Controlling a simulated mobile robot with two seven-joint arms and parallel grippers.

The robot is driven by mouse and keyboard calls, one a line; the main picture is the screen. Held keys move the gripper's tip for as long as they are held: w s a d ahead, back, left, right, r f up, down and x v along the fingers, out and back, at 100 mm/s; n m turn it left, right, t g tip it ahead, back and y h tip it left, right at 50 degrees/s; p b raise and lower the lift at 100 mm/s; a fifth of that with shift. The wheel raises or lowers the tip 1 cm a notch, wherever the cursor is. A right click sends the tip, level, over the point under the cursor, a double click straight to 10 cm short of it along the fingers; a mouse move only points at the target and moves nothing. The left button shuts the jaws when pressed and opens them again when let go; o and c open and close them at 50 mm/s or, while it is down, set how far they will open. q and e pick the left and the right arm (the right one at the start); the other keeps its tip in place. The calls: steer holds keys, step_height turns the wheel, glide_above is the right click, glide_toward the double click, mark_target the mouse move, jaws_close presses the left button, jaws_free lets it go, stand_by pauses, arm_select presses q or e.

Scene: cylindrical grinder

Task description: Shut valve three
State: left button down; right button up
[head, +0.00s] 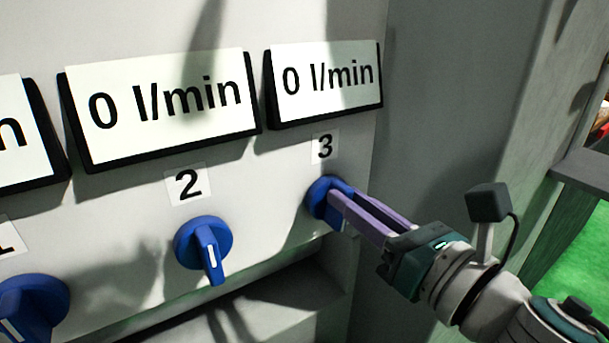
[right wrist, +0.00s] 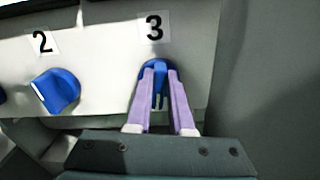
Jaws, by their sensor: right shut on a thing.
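Valve three is a blue knob (head: 319,194) under the label "3" (head: 325,147) on a pale panel, at the right in the head view. It also shows in the right wrist view (right wrist: 160,72), partly hidden by my fingers. My right gripper (head: 337,204) has its purple fingers on either side of the knob's handle and is shut on it. In the right wrist view the handle stands between the two fingers (right wrist: 161,85), pointing roughly down. The display (head: 325,84) above valve three reads "0 l/min". My left gripper is not in view.
Valve two (head: 203,244), a blue knob, sits to the left with its handle pointing down. Its display (head: 160,107) reads "0 l/min". Another blue knob (head: 35,304) is at the lower left. A grey wall (head: 450,110) stands close to the right of valve three.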

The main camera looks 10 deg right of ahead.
mark_target(344, 224)
jaws_close()
steer(key=shift+m, duration=0.3)
steer(key=shift+a+f+m+p, duration=0.1)
steer(key=shift+f+m+p, duration=0.35)
steer(key=shift+m, duration=5.1)
steer(key=shift+f+m, duration=0.7)
steer(key=shift+m, duration=4.9)
steer(key=shift+a+f+m+p, duration=0.1)
steer(key=shift+f+m+p, duration=0.35)
steer(key=shift+m, duration=5.1)
steer(key=shift+f, duration=0.15)
